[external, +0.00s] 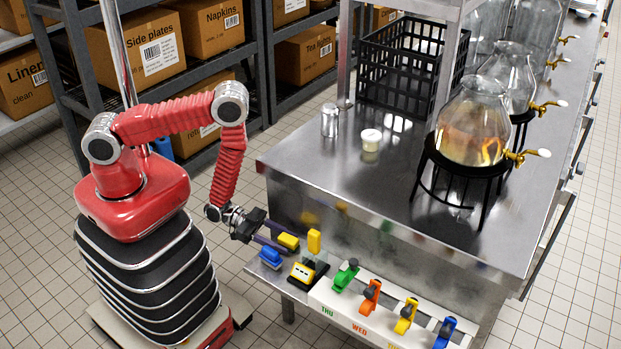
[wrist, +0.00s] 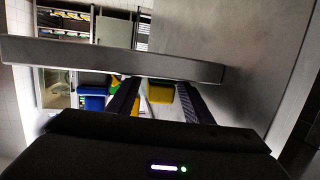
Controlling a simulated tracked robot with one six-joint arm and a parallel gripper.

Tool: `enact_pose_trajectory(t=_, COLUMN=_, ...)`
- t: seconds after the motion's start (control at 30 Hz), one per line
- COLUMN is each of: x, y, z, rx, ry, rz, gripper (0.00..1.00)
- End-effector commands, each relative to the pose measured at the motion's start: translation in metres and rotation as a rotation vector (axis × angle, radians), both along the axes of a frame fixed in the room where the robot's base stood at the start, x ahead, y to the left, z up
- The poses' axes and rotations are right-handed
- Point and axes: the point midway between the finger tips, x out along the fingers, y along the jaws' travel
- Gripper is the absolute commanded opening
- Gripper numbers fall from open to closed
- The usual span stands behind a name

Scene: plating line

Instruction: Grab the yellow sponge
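The yellow sponge (external: 288,241) is a small block on the low ledge at the bench's near-left end. My gripper (external: 281,243) reaches toward it from the left, low over the ledge, fingers apart. In the wrist view, the yellow sponge (wrist: 161,96) shows between the two dark fingers of my gripper (wrist: 158,88), close beside the right one. I see a gap on its left, so it does not look clamped. A grey bar crosses the wrist view and hides part of the scene above the sponge.
A blue sponge (external: 270,257) lies just beside it and shows left of the fingers in the wrist view (wrist: 92,98). A black-and-yellow device (external: 309,268) stands to the right. A white strip (external: 336,314) holds several coloured clips. The steel bench (external: 330,165) rises behind.

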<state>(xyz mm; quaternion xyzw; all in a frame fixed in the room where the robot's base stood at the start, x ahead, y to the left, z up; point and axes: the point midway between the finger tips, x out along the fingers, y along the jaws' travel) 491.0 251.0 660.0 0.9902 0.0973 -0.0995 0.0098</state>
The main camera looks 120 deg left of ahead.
Motion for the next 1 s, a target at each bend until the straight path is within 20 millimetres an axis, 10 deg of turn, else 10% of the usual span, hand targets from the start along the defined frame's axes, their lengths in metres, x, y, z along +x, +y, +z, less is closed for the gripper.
enact_pose_trajectory(t=0.53, x=-0.0001, y=-0.0001, z=-0.0001, rx=0.0, ry=0.0, rz=0.0, gripper=0.07)
enact_pose_trajectory(t=1.0, x=0.0004, y=0.0003, z=0.009, rx=0.001, ry=-0.001, rz=0.0, gripper=0.07)
